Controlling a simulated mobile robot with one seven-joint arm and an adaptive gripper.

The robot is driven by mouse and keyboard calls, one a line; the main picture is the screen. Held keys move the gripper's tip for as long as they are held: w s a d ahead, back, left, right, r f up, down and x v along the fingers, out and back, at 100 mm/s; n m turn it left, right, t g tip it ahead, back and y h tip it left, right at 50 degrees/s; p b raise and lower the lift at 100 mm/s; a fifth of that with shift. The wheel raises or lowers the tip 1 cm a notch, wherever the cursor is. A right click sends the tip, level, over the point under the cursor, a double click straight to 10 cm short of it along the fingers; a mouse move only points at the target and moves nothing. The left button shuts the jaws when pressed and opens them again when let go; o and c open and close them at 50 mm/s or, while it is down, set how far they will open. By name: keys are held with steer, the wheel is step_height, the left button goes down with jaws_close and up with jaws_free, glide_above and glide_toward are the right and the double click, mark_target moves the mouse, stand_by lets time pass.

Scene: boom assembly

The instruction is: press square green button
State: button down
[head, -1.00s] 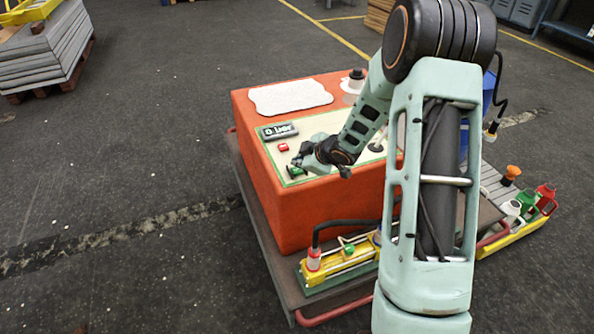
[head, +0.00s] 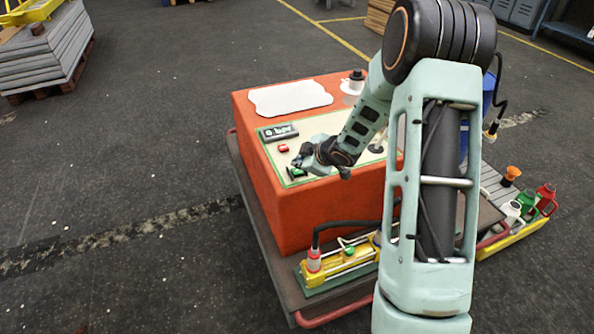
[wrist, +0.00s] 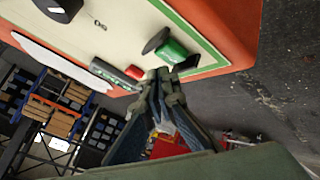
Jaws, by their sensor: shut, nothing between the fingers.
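The square green button (head: 296,172) sits near the front left corner of the cream panel (head: 318,131) on the orange box. In the wrist view the green button (wrist: 172,51) stands out from the panel, with a dark round piece beside it. My gripper (head: 298,162) is shut and empty, right at the button in the head view and partly covering the panel. In the wrist view the closed fingertips of my gripper (wrist: 173,76) are close beside the green button; I cannot tell whether they touch it.
A small red button (head: 283,148) and a dark display (head: 279,132) lie behind the green button on the panel. A white sheet (head: 290,97) is on the box top. A yellow device (head: 340,262) with a hose stands on the cart below. Open floor lies left.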

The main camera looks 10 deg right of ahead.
mark_target(298, 172)
steer(key=shift+f+b, duration=0.3)
steer(key=shift+f, duration=0.1)
steer(key=shift+f+b, duration=0.45)
steer(key=shift+f, duration=0.1)
stand_by(0.6)
stand_by(0.4)
steer(key=shift+r+p, duration=0.95)
step_height(298, 172, up, 5)
steer(key=p, duration=0.5)
steer(key=shift+r, duration=0.1)
